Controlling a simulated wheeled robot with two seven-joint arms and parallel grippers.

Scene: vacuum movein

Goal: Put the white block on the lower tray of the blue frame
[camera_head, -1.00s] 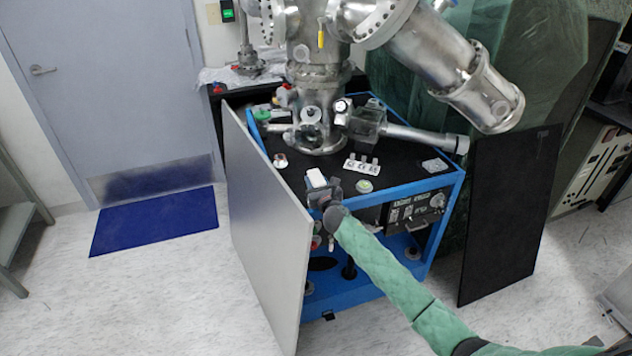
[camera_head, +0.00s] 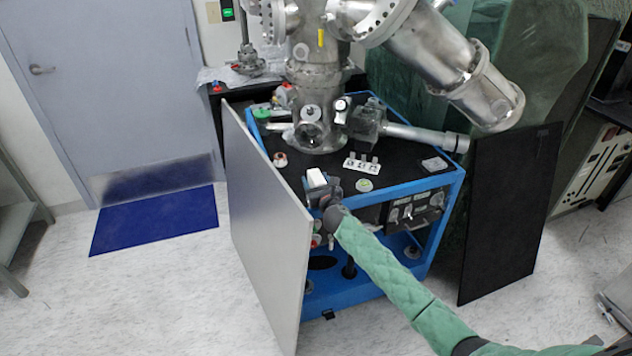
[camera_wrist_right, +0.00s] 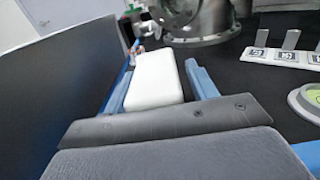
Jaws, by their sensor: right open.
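The white block (camera_head: 316,177) lies on the black top of the blue frame (camera_head: 452,190), near its front left edge. In the right wrist view the white block (camera_wrist_right: 154,78) sits between the two blue fingers of my right gripper (camera_wrist_right: 160,84). The gripper is open, with a small gap visible beside the right finger. In the head view my right gripper (camera_head: 318,184) is at the block, its arm reaching in from the lower right. The lower tray (camera_head: 345,292) of the frame is partly hidden by my arm and the grey panel. My left gripper is out of view.
A grey panel (camera_head: 265,235) leans along the frame's left side, close to my gripper. A steel vacuum chamber (camera_head: 318,100) stands on the top. A white strip with upright tabs (camera_head: 361,165) and a round green-centred piece (camera_head: 364,185) lie nearby. A black panel (camera_head: 510,215) stands at right.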

